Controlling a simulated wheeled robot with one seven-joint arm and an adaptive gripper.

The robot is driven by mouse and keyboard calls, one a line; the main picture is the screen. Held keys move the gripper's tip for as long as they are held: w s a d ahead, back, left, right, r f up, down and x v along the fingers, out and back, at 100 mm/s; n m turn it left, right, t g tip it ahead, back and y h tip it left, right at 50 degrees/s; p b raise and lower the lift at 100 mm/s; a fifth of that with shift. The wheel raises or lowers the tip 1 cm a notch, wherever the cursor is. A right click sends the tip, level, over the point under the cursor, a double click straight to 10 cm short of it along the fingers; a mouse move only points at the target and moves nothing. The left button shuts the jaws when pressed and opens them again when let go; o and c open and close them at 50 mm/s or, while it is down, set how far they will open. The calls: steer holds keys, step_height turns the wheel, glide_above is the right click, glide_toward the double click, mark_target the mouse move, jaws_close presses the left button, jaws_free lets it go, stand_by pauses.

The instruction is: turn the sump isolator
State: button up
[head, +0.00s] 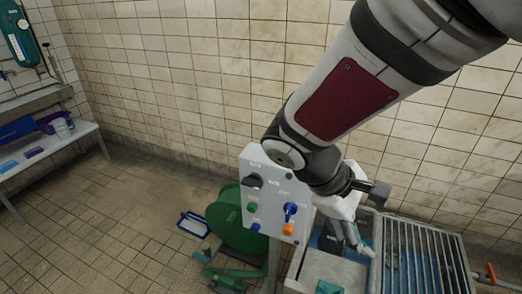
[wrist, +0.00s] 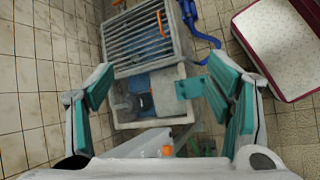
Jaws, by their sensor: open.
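A grey control panel (head: 270,195) stands on a post in the head view. It has a black rotary handle (head: 252,181) at upper left and a blue rotary handle (head: 290,210) at right. Its labels are too small to read, so I cannot tell which handle is the sump isolator. My gripper (head: 358,238) is to the right of the panel, apart from it, and points down over the sump. In the wrist view my gripper (wrist: 150,84) is open and empty, its teal-padded fingers wide apart. The panel's edge (wrist: 155,140) shows low between them; the handles are not clear there.
A green hose reel (head: 232,232) stands left behind the panel. A metal grating (head: 425,262) covers the sump at right. A bench (head: 45,150) is far left; floor between is mostly clear.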

steer(key=w+a+f+n+t+h+b, duration=0.3)
steer(key=w+a+f+n+h, duration=0.1)
steer(key=w+a+f+n, duration=0.15)
steer(key=n+t+y+b, duration=0.4)
steer(key=n+t+y, duration=0.2)
steer(key=n+t, duration=0.85)
glide_toward(250, 186)
steer(key=shift+n+g, duration=0.55)
steer(key=shift+n, duration=0.35)
steer(key=x, duration=0.3)
steer(key=b+x, duration=0.1)
steer(key=x, duration=0.2)
steer(key=r+b+x, duration=0.1)
steer(key=x, duration=0.2)
steer(key=shift+a, duration=0.15)
steer(key=c, duration=1.2)
